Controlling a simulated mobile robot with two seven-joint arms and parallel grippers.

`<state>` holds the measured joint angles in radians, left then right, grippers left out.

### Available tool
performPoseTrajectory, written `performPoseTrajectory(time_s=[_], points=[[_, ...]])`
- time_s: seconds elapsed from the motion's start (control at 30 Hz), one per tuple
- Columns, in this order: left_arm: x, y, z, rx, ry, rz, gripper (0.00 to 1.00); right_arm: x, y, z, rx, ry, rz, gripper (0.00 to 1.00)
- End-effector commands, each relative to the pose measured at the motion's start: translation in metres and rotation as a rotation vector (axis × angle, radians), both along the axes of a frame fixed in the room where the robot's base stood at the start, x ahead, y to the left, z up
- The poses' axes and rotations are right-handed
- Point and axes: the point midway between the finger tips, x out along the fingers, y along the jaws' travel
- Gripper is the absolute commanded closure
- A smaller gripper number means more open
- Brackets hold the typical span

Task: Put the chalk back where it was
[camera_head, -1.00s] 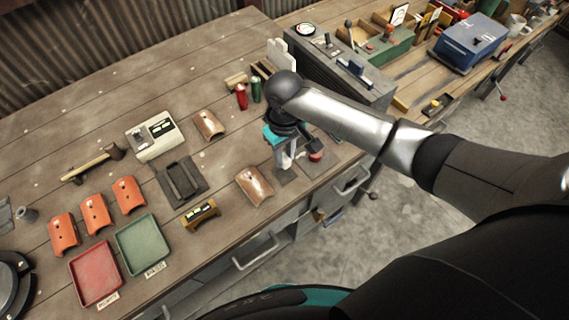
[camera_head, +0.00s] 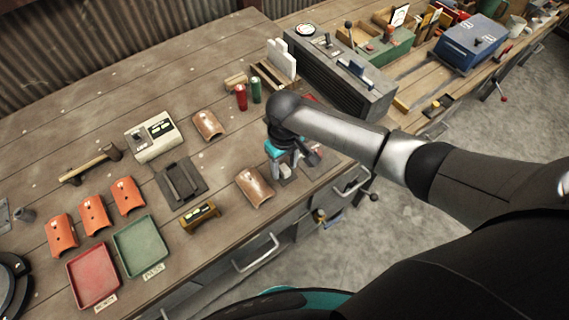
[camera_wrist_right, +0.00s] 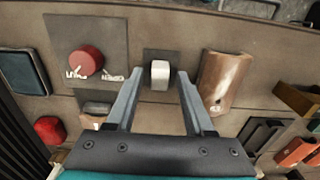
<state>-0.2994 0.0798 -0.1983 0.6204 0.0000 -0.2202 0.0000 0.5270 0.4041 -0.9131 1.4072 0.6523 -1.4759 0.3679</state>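The chalk (camera_wrist_right: 160,72) is a short white block on a small dark square pad (camera_wrist_right: 152,56) in the right wrist view. In the head view a pale patch beneath my right gripper (camera_head: 286,166) appears to be the chalk, mostly hidden by the hand. My right gripper is open; in the right wrist view its two fingers (camera_wrist_right: 158,88) stand either side of the chalk's near end with visible gaps. I cannot tell how high the fingertips are above the pad. My left gripper is not in view.
A copper curved piece (camera_head: 254,187) lies just left of the hand. A red round knob (camera_wrist_right: 86,60) with white lettering sits on a larger dark plate (camera_wrist_right: 88,32). Red (camera_head: 241,97) and green (camera_head: 256,90) cylinders stand behind. A grey machine (camera_head: 335,75) stands beyond the arm.

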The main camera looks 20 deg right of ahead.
Motion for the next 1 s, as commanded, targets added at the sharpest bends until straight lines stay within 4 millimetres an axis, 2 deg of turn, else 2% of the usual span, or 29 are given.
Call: performPoseTrajectory(time_s=[0.27, 0.37, 0.47, 0.8, 1.0], points=[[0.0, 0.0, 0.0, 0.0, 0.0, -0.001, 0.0, 0.0, 0.0, 0.001, -0.001, 0.0, 0.0, 0.44], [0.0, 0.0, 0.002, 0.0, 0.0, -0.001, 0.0, 0.001, 0.0, 0.008, 0.0, -0.002, -0.001, 0.44], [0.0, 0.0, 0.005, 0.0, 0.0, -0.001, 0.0, 0.001, 0.0, 0.023, 0.001, -0.004, 0.0, 0.44], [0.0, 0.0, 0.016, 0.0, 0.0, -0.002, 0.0, 0.001, 0.0, 0.095, 0.001, -0.003, 0.001, 0.44], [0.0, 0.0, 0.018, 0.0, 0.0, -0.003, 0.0, 0.0, 0.0, 0.119, 0.001, -0.001, 0.0, 0.44]])
